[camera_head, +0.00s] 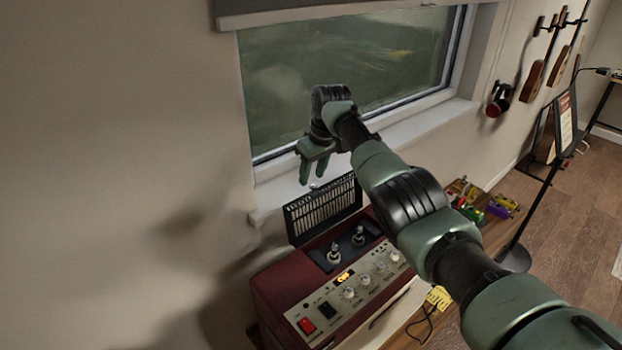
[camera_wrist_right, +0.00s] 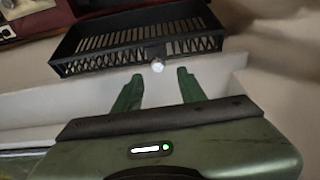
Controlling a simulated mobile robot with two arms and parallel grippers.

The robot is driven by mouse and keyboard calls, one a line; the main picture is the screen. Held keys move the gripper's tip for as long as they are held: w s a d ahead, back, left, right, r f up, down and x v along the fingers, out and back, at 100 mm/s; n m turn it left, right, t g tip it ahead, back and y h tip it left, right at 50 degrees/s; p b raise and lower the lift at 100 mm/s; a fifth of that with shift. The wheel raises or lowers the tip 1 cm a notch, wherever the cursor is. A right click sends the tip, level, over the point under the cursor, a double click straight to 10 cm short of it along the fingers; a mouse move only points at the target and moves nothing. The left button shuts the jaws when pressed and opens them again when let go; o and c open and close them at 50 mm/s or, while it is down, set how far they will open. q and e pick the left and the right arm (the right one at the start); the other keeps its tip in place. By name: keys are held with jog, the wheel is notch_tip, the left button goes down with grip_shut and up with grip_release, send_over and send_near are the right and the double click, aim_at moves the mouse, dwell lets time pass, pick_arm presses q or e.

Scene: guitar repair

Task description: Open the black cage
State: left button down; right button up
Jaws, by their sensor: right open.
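The black cage (camera_head: 322,207) stands raised, roughly upright, at the back of the dark red amplifier (camera_head: 283,287). Its slotted face shows, and the tubes (camera_head: 334,253) in front of it are uncovered. In the right wrist view the cage (camera_wrist_right: 140,42) shows as a shallow slotted box with a small pale round knob (camera_wrist_right: 157,65) on its near edge. My right gripper (camera_head: 310,172) is open just above the cage's upper edge. In the wrist view its fingertips (camera_wrist_right: 158,82) are spread, with the knob just beyond the gap. My left gripper is out of view.
The window sill (camera_head: 420,122) and wall are close behind the cage and gripper. The amplifier's front panel (camera_head: 350,288) has several knobs and a red switch. Small colourful pedals (camera_head: 468,205) lie to the right on the wooden surface. A thin black stand (camera_head: 540,200) is farther right.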

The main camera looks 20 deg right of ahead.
jog(key=b+v, duration=0.2)
jog(key=v, duration=0.2)
jog(key=shift+r, duration=0.65)
jog(key=shift+f, duration=0.1)
